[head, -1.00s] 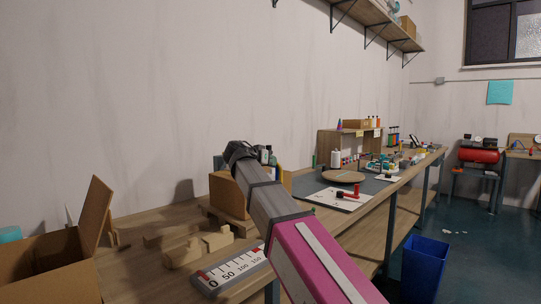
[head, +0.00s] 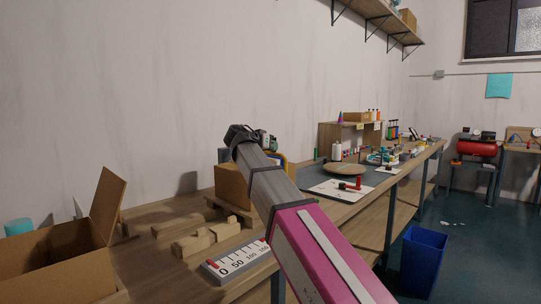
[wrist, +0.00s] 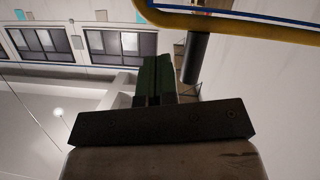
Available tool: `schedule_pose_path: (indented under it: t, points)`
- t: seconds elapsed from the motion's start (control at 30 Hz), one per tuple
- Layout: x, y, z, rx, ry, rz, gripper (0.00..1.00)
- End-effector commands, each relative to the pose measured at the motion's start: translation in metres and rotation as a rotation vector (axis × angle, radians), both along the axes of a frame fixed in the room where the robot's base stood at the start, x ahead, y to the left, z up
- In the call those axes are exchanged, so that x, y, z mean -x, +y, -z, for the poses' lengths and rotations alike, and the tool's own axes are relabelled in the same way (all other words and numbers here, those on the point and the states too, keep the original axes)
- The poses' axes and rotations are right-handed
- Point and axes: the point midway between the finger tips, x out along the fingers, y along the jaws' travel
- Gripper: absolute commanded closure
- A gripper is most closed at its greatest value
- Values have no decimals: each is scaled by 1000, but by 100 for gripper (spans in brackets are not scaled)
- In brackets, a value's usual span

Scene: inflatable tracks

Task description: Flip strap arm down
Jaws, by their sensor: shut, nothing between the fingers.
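My gripper shows in the wrist view as two dark green fingers (wrist: 157,80) pressed together above a dark crossbar, with nothing between them. In the head view my arm reaches up over the bench, and its far end hides the fingers. A yellow curved bar with a blue inner edge (wrist: 235,24) crosses the top right of the wrist view, beyond and to the right of the fingers. I cannot tell which part is the strap arm, nor whether the fingers touch anything.
A wooden bench (head: 150,262) runs along the wall. An open cardboard box (head: 60,262) stands at left, wooden blocks (head: 207,236) and a scale plate (head: 237,259) near the front. A brown box (head: 232,186) stands beside my arm. A blue bin (head: 423,262) is on the floor.

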Motion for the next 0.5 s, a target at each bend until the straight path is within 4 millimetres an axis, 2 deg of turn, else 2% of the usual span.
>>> schedule_pose_path:
  t: [0.5]
  points:
    - [59,56,-25,0,-2,-4,100]
